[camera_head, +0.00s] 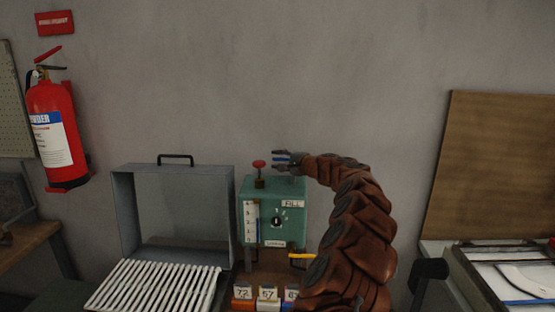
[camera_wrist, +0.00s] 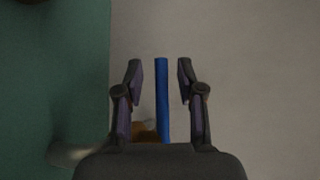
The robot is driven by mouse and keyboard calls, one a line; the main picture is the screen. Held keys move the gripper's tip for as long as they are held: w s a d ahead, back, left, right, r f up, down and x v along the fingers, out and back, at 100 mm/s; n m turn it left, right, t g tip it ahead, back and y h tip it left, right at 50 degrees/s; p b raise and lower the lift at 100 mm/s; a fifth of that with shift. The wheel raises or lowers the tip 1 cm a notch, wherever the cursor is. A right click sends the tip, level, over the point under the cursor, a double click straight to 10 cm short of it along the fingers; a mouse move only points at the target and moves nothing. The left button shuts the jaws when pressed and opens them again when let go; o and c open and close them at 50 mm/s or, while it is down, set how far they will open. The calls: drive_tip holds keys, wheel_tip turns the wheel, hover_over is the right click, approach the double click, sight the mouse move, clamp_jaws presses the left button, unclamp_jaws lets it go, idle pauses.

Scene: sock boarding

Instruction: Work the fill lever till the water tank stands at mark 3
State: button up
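The green water tank box (camera_head: 287,235) stands on a bench in the middle, with a FILL label (camera_head: 293,204) and a black dial on its front. Its white gauge strip (camera_head: 250,222) carries numbered marks; the water level is too small to read. A red knob (camera_head: 259,164) stands on top at the left. My gripper (camera_head: 276,158) is just above the box's top right, pointing left. In the wrist view my gripper (camera_wrist: 160,68) is open, with a blue bar (camera_wrist: 162,100) between its fingers and gaps on both sides. I cannot tell whether the bar is the fill lever.
A yellow handle (camera_head: 302,256) sticks out at the box's lower right. A grey open-lidded case (camera_head: 121,215) with a white slatted rack (camera_head: 155,286) stands at left. Number tags (camera_head: 268,294) stand in front. A fire extinguisher (camera_head: 55,135) hangs on the wall. A tray (camera_head: 465,278) lies at right.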

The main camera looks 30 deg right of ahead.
drive_tip(key=shift+w, duration=0.25)
clamp_jaws()
idle(0.3)
